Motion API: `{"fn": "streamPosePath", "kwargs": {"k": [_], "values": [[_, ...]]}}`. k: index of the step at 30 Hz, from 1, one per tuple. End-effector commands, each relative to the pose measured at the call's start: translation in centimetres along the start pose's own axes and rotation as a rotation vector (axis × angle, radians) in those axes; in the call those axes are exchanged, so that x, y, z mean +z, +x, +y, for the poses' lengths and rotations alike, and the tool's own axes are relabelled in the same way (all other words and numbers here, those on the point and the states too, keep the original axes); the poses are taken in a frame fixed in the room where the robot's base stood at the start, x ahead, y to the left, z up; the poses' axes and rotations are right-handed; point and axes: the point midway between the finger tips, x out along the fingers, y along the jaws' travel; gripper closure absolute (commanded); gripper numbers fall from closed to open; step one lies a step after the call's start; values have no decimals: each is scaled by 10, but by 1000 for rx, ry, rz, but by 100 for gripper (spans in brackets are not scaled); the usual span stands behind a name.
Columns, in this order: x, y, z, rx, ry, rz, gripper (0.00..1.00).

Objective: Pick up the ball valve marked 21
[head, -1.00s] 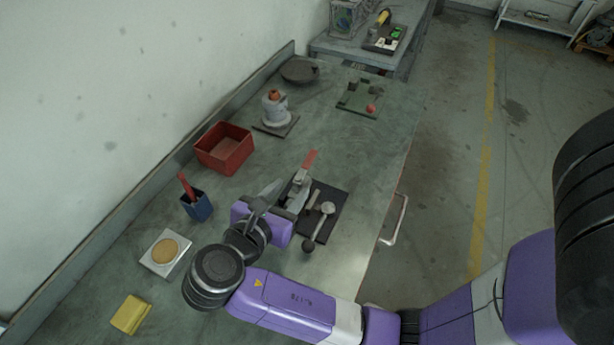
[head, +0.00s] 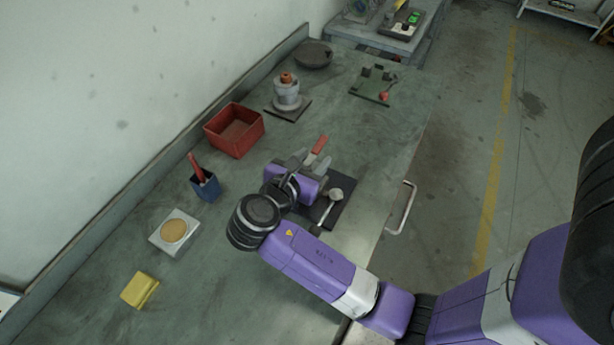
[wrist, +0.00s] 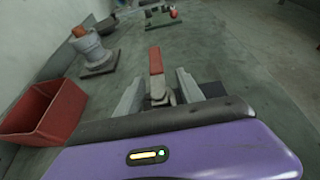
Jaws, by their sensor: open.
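My gripper (head: 304,162) is open and hides most of the valve body in the head view. In the wrist view, the grey valve body (wrist: 160,95) lies between the two spread fingers of my gripper (wrist: 159,90). Its red handle (wrist: 155,61) points away from me, beyond the fingers. I cannot tell whether either finger touches the body. The mark 21 is not readable.
A metal ladle-like tool (head: 333,196) lies on the mat, right of my gripper. A red bin (head: 234,143), a grey flanged part (head: 287,97) and a blue cup (head: 206,188) stand to the left. A green plate (head: 370,92) with a red-ended part lies farther back. Bare bench lies between.

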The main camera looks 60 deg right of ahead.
Motion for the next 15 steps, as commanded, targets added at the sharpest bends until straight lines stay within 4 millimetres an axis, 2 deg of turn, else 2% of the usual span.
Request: {"fn": "streamPosePath", "kwargs": {"k": [1,8,15], "values": [[0,0,0,0,0,0,55],[0,0,0,0,0,0,100],[0,0,0,0,1,0,100]]}}
